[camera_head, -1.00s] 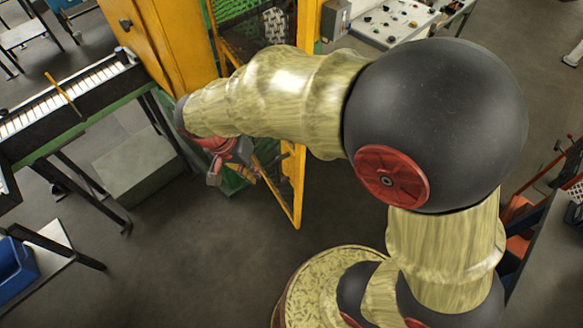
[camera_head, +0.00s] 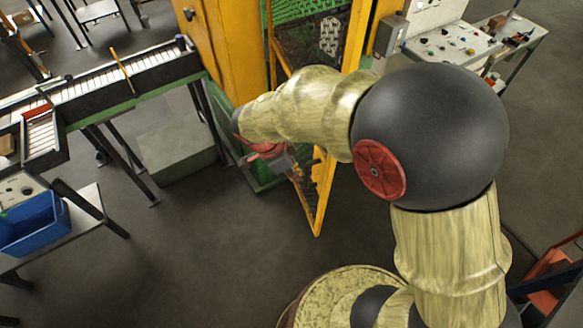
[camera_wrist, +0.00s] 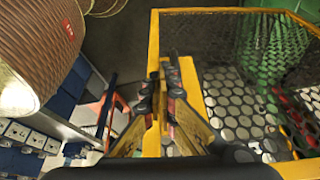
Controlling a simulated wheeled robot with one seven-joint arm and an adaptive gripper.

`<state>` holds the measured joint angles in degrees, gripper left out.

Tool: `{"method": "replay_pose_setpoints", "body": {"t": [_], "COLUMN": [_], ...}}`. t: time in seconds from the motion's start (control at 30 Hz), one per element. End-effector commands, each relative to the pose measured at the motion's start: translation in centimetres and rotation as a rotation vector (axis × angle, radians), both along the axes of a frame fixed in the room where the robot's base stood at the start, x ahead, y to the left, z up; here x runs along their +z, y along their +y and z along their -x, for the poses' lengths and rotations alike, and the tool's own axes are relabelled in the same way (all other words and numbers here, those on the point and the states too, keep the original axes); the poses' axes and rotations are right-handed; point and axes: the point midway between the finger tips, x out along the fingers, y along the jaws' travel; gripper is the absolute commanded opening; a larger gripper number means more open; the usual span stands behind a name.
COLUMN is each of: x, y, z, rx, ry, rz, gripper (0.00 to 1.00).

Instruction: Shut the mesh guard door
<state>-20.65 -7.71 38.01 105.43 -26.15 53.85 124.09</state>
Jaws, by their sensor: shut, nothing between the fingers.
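The mesh guard door stands open with its yellow frame (camera_head: 321,195) reaching out from the yellow machine, low in the middle of the head view. My arm covers its upper part. In the wrist view, a yellow-framed mesh panel (camera_wrist: 220,11) fills the upper right. My gripper (camera_wrist: 163,90) is shut and empty, its fingers right at the panel's near yellow upright. I cannot tell whether they touch it. In the head view, my gripper (camera_head: 287,165) hangs below the forearm, just left of the door's free edge, partly hidden by the wrist.
The yellow machine (camera_head: 225,45) has a green mesh opening behind my arm. A roller conveyor (camera_head: 110,82) runs left from it, above a grey-green box (camera_head: 178,150). A control desk (camera_head: 445,42) is at the back right, a blue bin (camera_head: 35,225) at lower left. The floor in front is clear.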

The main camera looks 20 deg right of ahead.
Motion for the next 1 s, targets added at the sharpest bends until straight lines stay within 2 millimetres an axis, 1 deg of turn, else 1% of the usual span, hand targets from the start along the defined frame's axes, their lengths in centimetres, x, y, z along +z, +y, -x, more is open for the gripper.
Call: {"method": "replay_pose_setpoints", "body": {"t": [0.03,0.1,0.2,0.33,0.5,1.0], "x": [-1.0,-2.3,-3.5,-3.2,-3.3,-3.4], "y": [-0.4,-1.0,-1.8,-3.7,-5.1,-5.5], "z": [0.1,0.0,-0.1,-0.3,-0.4,-0.4], "rx": [-0.001,-0.001,-0.002,-0.003,-0.001,0.004], "ry": [0.004,0.004,0.001,-0.001,0.000,0.000], "rz": [0.001,0.002,0.000,-0.001,-0.001,0.000], "gripper": [0.00,0.00,0.00,0.00,0.00,0.00]}}
